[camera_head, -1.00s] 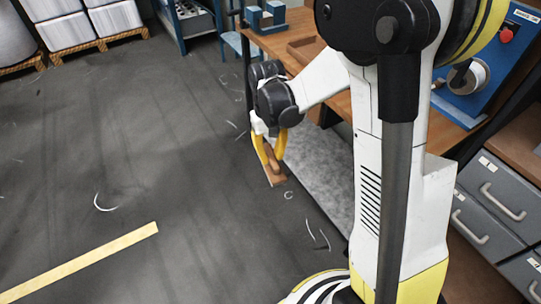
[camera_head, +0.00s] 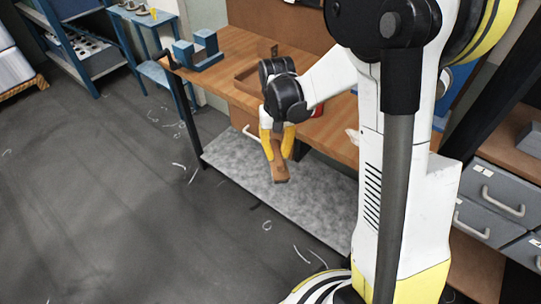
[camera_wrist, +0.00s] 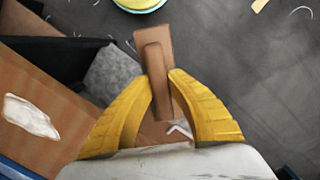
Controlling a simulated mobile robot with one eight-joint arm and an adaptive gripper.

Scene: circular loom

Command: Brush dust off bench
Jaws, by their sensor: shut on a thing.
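My gripper (camera_head: 275,148) is shut on a wooden brush (camera_head: 279,172) by its handle. In the wrist view the brush (camera_wrist: 158,75) stands between the yellow fingers (camera_wrist: 162,95); its bristles are not visible. The bench (camera_head: 335,126) has a brown wooden top running behind my gripper. The brush hangs in front of the bench's front edge, apart from the top, with the grey lower shelf behind it in the picture. A white patch (camera_wrist: 30,115) lies on a brown surface in the wrist view; I cannot tell whether it is dust or cloth.
A blue fixture (camera_head: 197,52) and a wooden tray (camera_head: 250,78) stand on the far part of the bench. The grey lower shelf (camera_head: 225,150) looks bare. Grey drawers (camera_head: 487,195) stand at right. The floor at left is open, with thin pale scraps.

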